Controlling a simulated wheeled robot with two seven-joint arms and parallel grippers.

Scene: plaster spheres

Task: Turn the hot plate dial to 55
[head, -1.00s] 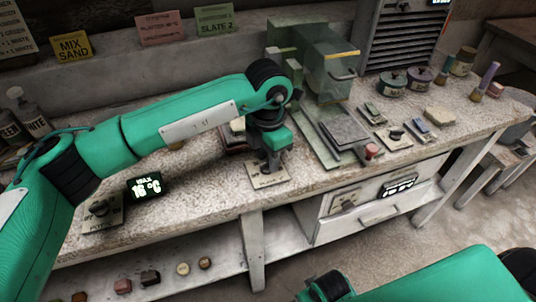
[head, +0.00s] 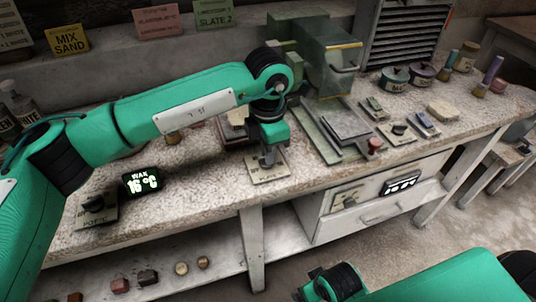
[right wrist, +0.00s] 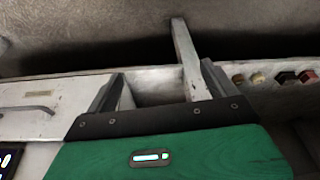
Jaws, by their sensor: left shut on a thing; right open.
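The hot plate dial sits on a small pale labelled plate (head: 270,175) near the bench's front edge. My left gripper (head: 268,158) points down over this plate and is shut on the dial's knob; the fingers hide the knob and its pointer, so I cannot read its setting. My right gripper (right wrist: 160,88) is open and empty in the right wrist view, its two fingers apart. The lit display (head: 141,182) to the left reads "WAX 16 °C".
Another dial plate (head: 97,212) lies at the bench's left. A green press (head: 330,60) stands behind, right of my left gripper. Several small blocks lie on the lower shelf (head: 225,262).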

